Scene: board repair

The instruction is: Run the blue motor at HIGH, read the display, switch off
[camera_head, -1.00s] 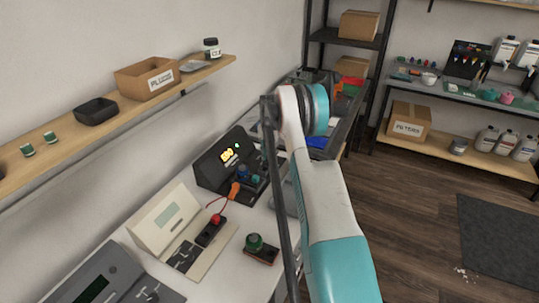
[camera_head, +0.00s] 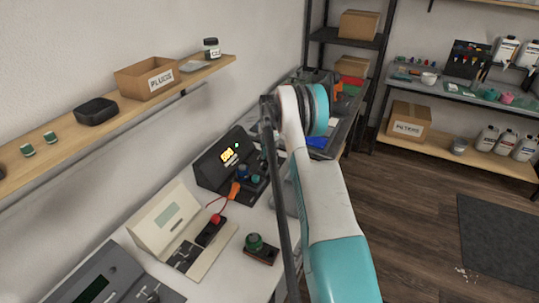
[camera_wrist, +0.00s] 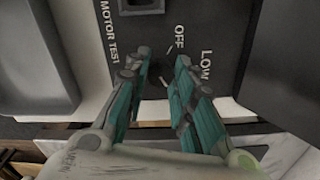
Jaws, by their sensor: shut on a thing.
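My gripper (camera_wrist: 162,75) is closed around a dark knob on a black panel (camera_wrist: 215,22) in the wrist view. The fingers cover most of the knob, so its pointer is hard to read. The panel carries the words MOTOR TEST, OFF and LOW; no HIGH label shows. In the head view a black tester (camera_head: 210,167) has a lit yellow display (camera_head: 229,155), with digits too small to read surely. A blue motor (camera_head: 243,173) sits at its front, beside an orange piece (camera_head: 234,190). My arm hides the gripper there.
A cream instrument (camera_head: 150,217) and a grey one (camera_head: 75,287) stand along the bench to the left. A red-topped part (camera_head: 216,219) with a red cable and a green part (camera_head: 254,242) on a brown base are nearby. A wall shelf (camera_head: 110,120) runs above.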

